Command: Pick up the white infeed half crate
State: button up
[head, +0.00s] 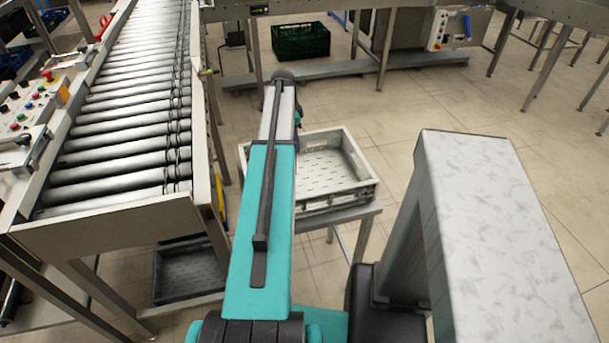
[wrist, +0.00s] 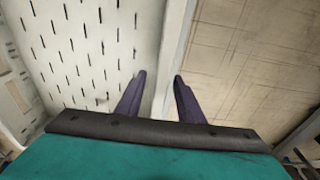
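The white half crate (head: 368,187) sits on a small grey stand beside the roller conveyor in the head view. My arm hides its left part. In the wrist view the slotted crate floor (wrist: 85,60) fills the left side, and a pale crate wall (wrist: 172,60) runs up the middle. My gripper (wrist: 160,78) is open, with its two dark fingers on either side of this wall. A gap shows between the left finger and the wall; contact at the right finger cannot be told. The head view hides my gripper behind the arm.
The roller conveyor (head: 125,110) stands at left, with a control panel (head: 25,115) beside it. A dark crate (head: 190,272) lies below its near end. A dark green crate (head: 301,41) stands at the back. Tiled floor (head: 400,110) is open beyond the stand (head: 345,215).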

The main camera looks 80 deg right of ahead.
jog(key=shift+s+d+f, duration=0.1)
jog(key=shift+f, duration=1.25)
jog(key=shift+c, duration=0.4)
grip_shut()
dwell(0.4)
